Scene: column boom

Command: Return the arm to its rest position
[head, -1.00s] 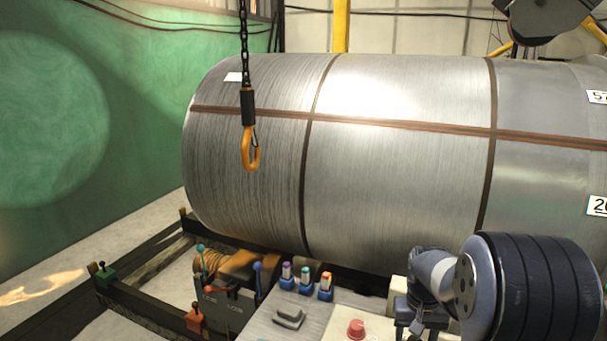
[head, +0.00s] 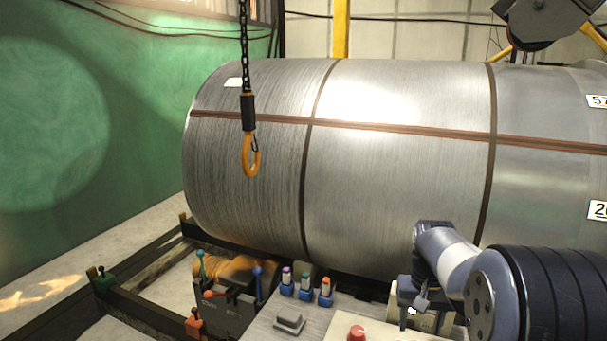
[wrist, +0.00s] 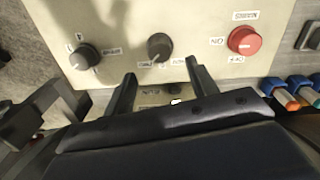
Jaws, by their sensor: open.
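My gripper (wrist: 158,88) shows in the wrist view with its two dark fingers spread apart and nothing between them. It hangs over the near edge of a pale control panel (wrist: 120,22). In the head view my arm is folded at the lower right, over the console, and the gripper's fingertips are hard to make out there.
The panel carries two black knobs (wrist: 85,56) and a red button (wrist: 244,40). Coloured levers (head: 258,283) and several coloured-top switches (head: 306,286) stand left of my arm. A large metal coil (head: 400,170) lies behind, and an orange hook (head: 250,158) hangs before it.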

